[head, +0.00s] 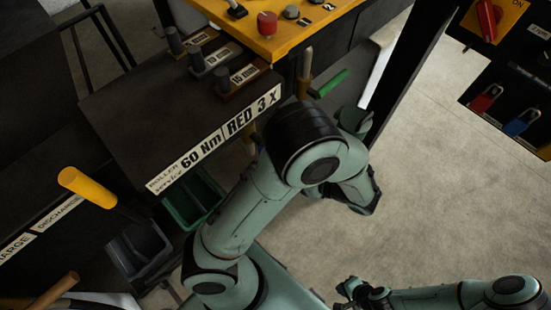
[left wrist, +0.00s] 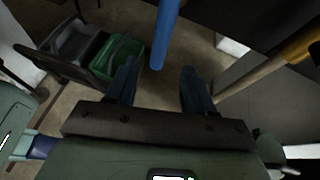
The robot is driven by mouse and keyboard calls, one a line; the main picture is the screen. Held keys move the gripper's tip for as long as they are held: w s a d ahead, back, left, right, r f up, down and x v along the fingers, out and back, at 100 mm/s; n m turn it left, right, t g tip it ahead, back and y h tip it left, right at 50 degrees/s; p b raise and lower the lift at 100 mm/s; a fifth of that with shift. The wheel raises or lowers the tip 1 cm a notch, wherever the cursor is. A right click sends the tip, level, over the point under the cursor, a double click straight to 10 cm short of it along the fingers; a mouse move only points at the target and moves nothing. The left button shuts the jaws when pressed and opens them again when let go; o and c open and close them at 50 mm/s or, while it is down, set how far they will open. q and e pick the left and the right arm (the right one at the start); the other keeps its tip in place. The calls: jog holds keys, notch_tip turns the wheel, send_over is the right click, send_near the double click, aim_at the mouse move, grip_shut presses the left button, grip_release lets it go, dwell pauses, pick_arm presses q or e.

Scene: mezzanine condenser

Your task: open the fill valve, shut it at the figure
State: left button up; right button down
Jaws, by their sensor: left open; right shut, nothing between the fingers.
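No part in view is labelled as the fill valve, and no gauge figure is readable. A blue bar (left wrist: 166,32) comes down from the top of the left wrist view, ahead of the gap between my left fingers. My left gripper (left wrist: 158,88) is open, with nothing between its fingertips. In the head view its arm reaches past the bench corner and its fingers are largely hidden. A green handle (head: 330,83) sticks out beside the yellow panel. A yellow-handled lever (head: 88,187) stands near a DISCHARGE label. My right gripper (head: 350,291) is shut and empty at the bottom.
A yellow panel (head: 275,35) has a red knob. A green bin (head: 193,203) and grey bin (head: 138,248) sit below. A lock board (head: 510,95) stands right. Concrete floor is clear between.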

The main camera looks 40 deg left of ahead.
pick_arm(q)
jog(key=shift+v, duration=1.7)
dwell(6.3)
